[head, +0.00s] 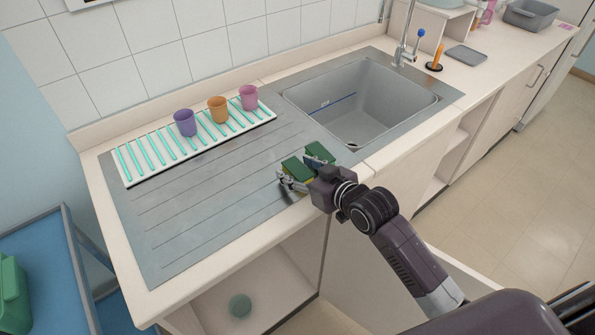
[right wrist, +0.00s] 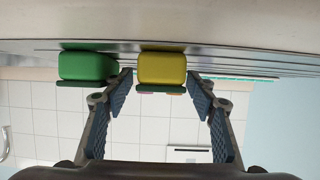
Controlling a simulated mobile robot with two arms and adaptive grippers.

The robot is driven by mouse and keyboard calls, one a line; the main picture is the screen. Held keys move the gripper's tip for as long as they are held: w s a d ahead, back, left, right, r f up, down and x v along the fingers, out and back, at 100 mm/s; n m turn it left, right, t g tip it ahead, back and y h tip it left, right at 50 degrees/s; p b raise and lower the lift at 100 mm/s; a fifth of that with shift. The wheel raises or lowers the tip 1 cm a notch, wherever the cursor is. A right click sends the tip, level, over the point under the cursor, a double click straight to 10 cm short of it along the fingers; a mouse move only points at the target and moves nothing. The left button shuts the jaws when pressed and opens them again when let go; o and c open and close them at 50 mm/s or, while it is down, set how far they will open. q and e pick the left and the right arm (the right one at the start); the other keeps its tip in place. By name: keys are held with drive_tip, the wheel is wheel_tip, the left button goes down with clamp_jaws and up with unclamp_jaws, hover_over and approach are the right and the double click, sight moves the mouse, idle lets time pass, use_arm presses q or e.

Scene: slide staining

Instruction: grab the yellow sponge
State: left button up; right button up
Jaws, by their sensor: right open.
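The yellow sponge (head: 296,166) lies on the metal drainboard near the counter's front edge, with its dark green pad facing up. In the right wrist view the yellow sponge (right wrist: 162,68) appears ahead, between my open fingers. A green sponge (right wrist: 87,66) lies beside it with a gap; in the head view this green sponge (head: 320,151) is partly hidden by my gripper. My right gripper (head: 298,172) is open around the yellow sponge's sides; the right wrist view shows no clear finger contact (right wrist: 161,100). My left gripper is not in view.
A white rack (head: 150,172) with teal bars stands behind, near purple (head: 185,123), orange (head: 218,109) and pink (head: 248,97) mugs. The sink (head: 365,105) is to the right. The drainboard (head: 190,220) left of the sponges is clear.

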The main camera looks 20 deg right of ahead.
drive_tip(key=c, duration=0.9)
